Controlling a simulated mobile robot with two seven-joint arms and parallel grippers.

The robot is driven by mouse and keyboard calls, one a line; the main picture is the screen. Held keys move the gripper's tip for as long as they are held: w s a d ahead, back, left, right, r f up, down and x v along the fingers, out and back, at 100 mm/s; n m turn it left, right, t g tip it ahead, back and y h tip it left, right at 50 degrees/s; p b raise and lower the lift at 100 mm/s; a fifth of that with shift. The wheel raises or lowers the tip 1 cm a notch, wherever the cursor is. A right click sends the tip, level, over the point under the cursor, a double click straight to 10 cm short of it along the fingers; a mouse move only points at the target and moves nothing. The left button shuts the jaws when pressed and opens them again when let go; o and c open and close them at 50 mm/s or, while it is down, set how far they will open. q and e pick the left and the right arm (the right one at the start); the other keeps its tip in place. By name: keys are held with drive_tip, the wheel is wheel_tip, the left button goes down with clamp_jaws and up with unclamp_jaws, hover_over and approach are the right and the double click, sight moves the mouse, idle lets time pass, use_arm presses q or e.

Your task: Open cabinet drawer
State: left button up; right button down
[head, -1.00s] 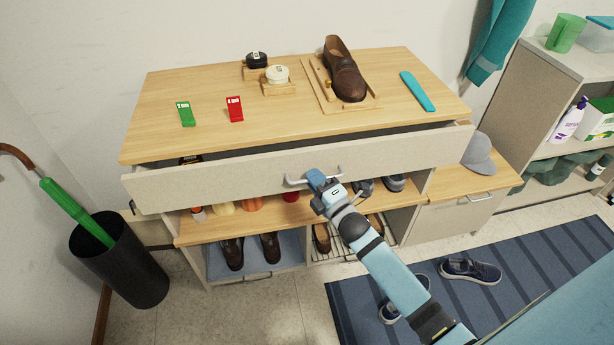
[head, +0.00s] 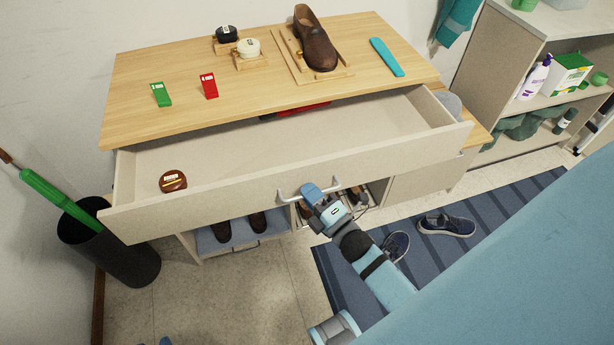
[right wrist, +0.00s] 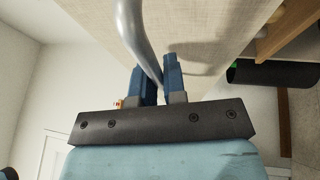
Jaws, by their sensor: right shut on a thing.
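The cabinet drawer (head: 240,188) is pulled well out from under the wooden cabinet top (head: 200,65). Its inside shows, with a round brown tin (head: 172,181) at the left and a red item (head: 303,107) at the back, partly under the top. My right gripper (head: 311,194) is at the drawer's front, shut on the metal handle (head: 290,196). In the right wrist view the curved handle (right wrist: 133,35) passes between the two blue fingers (right wrist: 158,82). My left gripper is not in view; a blue part of me shows at the bottom edge.
A black bin (head: 108,245) with an umbrella stands left. Blue shoes (head: 446,224) lie on the striped rug (head: 470,200).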

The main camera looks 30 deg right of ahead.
drive_tip(key=shift+s, duration=0.1)
drive_tip(key=c, duration=1.5)
unclamp_jaws()
drive_tip(key=shift+s, duration=0.1)
drive_tip(key=v, duration=1.3)
drive_tip(key=shift+s, duration=0.3)
